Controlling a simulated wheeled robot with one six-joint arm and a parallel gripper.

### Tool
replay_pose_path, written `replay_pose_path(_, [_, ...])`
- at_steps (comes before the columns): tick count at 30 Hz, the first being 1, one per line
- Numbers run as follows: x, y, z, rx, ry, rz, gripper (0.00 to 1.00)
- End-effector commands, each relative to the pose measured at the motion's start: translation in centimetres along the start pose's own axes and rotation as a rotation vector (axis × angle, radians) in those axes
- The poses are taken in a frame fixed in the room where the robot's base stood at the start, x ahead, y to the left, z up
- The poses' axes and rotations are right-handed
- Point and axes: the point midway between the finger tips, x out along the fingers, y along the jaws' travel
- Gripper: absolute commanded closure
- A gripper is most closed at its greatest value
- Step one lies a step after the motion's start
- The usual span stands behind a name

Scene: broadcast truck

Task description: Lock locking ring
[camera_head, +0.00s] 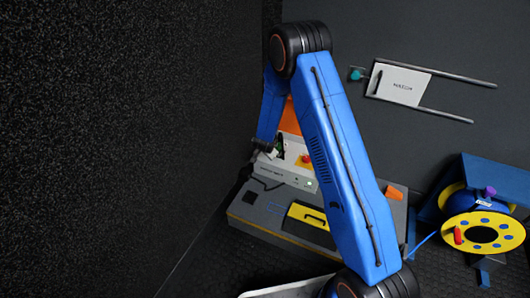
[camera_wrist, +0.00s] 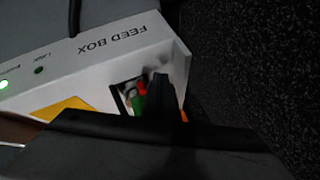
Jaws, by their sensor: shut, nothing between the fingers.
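The white feed box (camera_head: 290,175) stands on a grey bench, partly behind my blue arm. In the wrist view the feed box (camera_wrist: 110,52) has its lettering upside down and a lit green lamp at left. A recess in it holds small green (camera_wrist: 138,104) and red (camera_wrist: 142,87) parts. My gripper (camera_wrist: 163,85) is dark, shut and empty, with its tip at the recess beside these parts; I cannot tell whether it touches them. In the head view my gripper (camera_head: 268,150) is small at the box's left end. I cannot make out the locking ring clearly.
A yellow-flanged cable reel (camera_head: 485,234) with a red handle stands at right. A white panel on rails (camera_head: 398,85) projects from the back wall. A yellow item (camera_head: 308,216) lies on the bench (camera_head: 262,222). A dark speckled wall (camera_head: 110,120) is close at left.

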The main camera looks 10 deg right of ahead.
Motion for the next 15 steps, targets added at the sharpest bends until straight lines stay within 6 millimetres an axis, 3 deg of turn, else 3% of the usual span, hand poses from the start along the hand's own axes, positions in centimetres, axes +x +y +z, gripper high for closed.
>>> replay_pose_path(15, [0.11,0.26,-0.49,0.0,0.0,0.0,1.0])
